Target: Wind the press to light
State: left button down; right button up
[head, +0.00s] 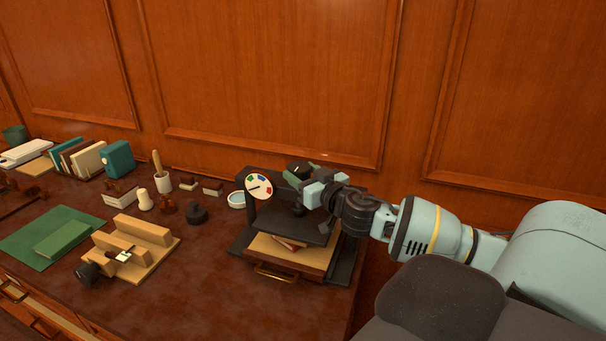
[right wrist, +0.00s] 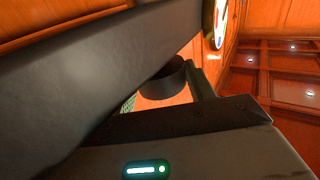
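The dark press (head: 262,218) stands at the right end of the desk. A white dial (head: 259,187) with coloured segments and a dark needle is at its upper left; the dial's edge also shows in the right wrist view (right wrist: 219,22). Books (head: 290,242) lie under the press plate, above a wooden drawer-like base. My right gripper (head: 304,183) is at the top of the press, around or beside its winding parts. Its grip is too small and hidden to read. The right wrist view shows a dark bar and a round black part (right wrist: 163,84) close up. My left gripper is out of view.
The panelled wall (head: 270,80) is close behind the press.

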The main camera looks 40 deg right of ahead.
jog(key=shift+c, duration=1.4)
jog(key=shift+h, duration=0.4)
